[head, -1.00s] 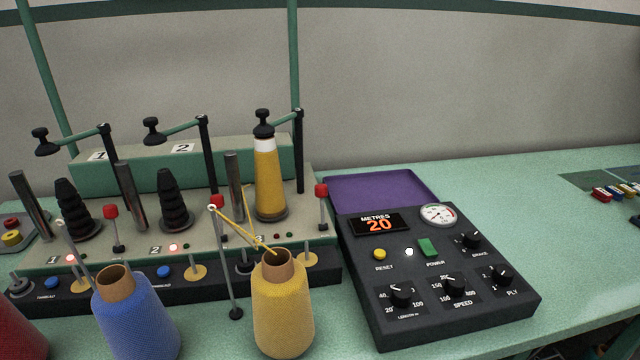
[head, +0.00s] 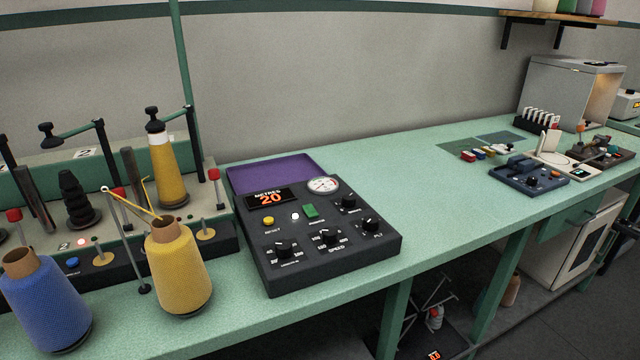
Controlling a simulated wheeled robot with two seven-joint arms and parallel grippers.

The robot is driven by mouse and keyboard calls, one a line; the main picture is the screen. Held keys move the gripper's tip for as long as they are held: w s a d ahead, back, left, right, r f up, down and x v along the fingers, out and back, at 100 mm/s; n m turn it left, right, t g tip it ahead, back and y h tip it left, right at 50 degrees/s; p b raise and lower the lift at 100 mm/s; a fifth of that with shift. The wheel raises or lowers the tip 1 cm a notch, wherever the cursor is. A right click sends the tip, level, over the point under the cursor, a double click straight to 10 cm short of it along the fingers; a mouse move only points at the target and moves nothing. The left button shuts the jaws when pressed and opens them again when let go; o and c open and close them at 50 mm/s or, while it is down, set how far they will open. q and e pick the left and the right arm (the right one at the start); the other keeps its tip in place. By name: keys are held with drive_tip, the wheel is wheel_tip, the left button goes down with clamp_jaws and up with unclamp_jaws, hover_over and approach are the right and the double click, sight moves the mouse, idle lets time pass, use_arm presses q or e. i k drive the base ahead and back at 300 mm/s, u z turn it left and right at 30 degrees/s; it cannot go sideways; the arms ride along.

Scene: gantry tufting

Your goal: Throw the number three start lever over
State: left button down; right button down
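The winding machine (head: 225,245) is at the left of the head view. A red-knobbed lever (head: 214,175) stands roughly upright at its right end, beside the third spindle with a yellow wound cone (head: 168,172); no number 3 label shows there. Another red-knobbed lever (head: 118,193) stands by the second spindle (head: 76,200), which has a bare black core. A third red-knobbed lever (head: 14,215) is at the left edge. A red lamp (head: 81,243) glows at the second position. Neither of my grippers is in view.
A yellow yarn cone (head: 178,270) and a blue one (head: 45,305) stand in front of the machine. A black control box (head: 330,265) showing 20 metres lies right of it. The green bench (head: 430,195) is clear in the middle. A blue-grey device (head: 530,178) sits further right.

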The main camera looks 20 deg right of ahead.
sight(214, 173)
drive_tip(key=z, duration=0.7)
drive_tip(key=k, duration=0.9)
drive_tip(key=z, duration=1.2)
drive_tip(key=i, duration=1.45)
drive_tip(key=u, duration=1)
drive_tip(key=i, duration=0.5)
drive_tip(key=u, duration=0.6)
